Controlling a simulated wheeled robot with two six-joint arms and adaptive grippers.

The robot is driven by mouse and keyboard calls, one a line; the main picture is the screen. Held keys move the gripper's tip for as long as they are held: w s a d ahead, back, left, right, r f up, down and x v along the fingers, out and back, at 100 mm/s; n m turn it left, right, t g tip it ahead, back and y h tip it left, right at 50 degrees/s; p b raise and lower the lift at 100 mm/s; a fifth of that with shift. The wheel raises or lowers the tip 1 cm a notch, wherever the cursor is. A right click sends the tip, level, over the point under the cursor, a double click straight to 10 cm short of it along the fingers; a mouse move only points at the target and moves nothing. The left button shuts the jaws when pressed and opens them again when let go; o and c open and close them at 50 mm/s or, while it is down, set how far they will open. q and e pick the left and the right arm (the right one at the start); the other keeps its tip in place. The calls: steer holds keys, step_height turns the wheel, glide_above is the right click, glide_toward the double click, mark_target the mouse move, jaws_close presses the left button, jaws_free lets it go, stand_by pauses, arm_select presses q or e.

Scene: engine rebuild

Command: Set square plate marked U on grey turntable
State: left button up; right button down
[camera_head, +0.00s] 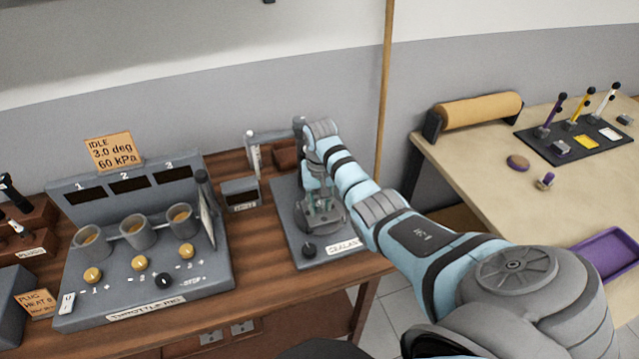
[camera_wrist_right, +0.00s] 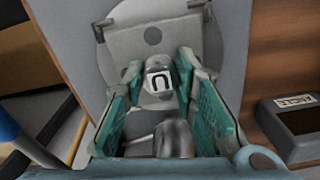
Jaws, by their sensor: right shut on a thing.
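My right gripper (camera_head: 322,200) reaches over the sealant station at the right end of the wooden bench. In the right wrist view, its teal-padded fingers (camera_wrist_right: 160,66) are shut on the grip of a grey square plate (camera_wrist_right: 152,38). A white label with a black U (camera_wrist_right: 159,82) shows between the fingers. The plate has a dark round hole near its far edge. The pale rim of the round grey turntable (camera_wrist_right: 104,60) shows beneath the plate. I cannot tell whether the plate touches it. My left gripper is not in view.
The throttle rig (camera_head: 150,270) with three cups stands left of the station. A small display box (camera_head: 240,194) and an upright post (camera_head: 253,155) are close by. A dark knob (camera_head: 309,250) sits at the station's front. A beige table (camera_head: 470,160) is at the right.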

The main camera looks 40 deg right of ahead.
steer(key=shift+f, duration=0.2)
steer(key=shift+r, duration=0.1)
stand_by(0.4)
steer(key=shift+f, duration=0.2)
stand_by(0.5)
steer(key=c, duration=1.2)
jaws_free()
steer(key=shift+r, duration=0.1)
steer(key=shift+r, duration=3.65)
